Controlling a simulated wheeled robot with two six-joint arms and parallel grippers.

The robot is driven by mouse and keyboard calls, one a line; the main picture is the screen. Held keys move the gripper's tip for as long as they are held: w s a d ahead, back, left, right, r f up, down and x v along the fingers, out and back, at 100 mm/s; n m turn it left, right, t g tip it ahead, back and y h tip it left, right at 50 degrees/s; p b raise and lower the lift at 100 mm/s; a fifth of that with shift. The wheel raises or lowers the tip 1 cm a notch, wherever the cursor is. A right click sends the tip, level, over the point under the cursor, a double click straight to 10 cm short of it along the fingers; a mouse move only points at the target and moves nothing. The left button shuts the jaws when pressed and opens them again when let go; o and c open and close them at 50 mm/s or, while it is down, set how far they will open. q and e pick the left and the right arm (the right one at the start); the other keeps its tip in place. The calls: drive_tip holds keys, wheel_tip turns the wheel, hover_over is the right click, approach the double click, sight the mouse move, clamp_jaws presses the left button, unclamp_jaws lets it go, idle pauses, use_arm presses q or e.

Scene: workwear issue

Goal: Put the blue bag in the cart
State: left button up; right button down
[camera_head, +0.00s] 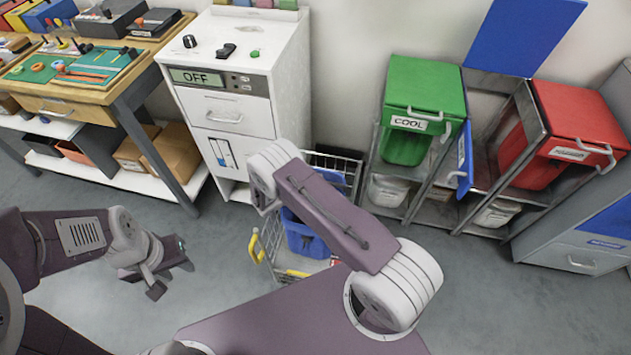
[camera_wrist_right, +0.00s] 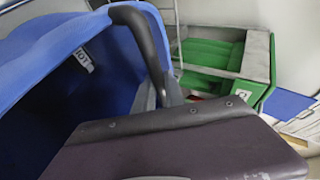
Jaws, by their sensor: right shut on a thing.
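The blue bag (camera_head: 305,236) shows in the head view below my right forearm, within the outline of the wire cart (camera_head: 258,247), which has yellow parts. My arm covers much of both, and I cannot tell whether the bag rests on the cart's floor. In the right wrist view the bag (camera_wrist_right: 50,75) fills the left side, with a white label and a dark grey handle. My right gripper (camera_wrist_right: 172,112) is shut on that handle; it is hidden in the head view. My left gripper (camera_head: 171,272) is empty, its fingers apart, left of the cart.
A white cabinet (camera_head: 250,85) with an OFF display stands behind the cart. A green COOL bin (camera_head: 425,85) and a red bin (camera_head: 575,115) stand in racks to the right. A workbench (camera_head: 120,95) with trays is at left. Grey floor is free between bench and cart.

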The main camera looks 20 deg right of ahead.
drive_tip(key=shift+s+f+b, duration=0.3)
drive_tip(key=shift+s+f, duration=0.05)
drive_tip(key=shift+f, duration=0.3)
drive_tip(key=c, duration=1.4)
unclamp_jaws()
drive_tip(key=shift+w+f, duration=0.1)
drive_tip(key=shift+o, duration=0.4)
drive_tip(key=shift+w+f, duration=0.1)
drive_tip(key=shift+w, duration=0.15)
drive_tip(key=shift+s, duration=0.1)
drive_tip(key=shift+a+r, duration=0.1)
drive_tip(key=shift+r, duration=0.15)
drive_tip(key=p+v, duration=0.1)
drive_tip(key=v, duration=0.7)
drive_tip(key=shift+a+r+p, duration=0.25)
drive_tip(key=shift+p, duration=0.15)
drive_tip(key=shift+s, duration=0.15)
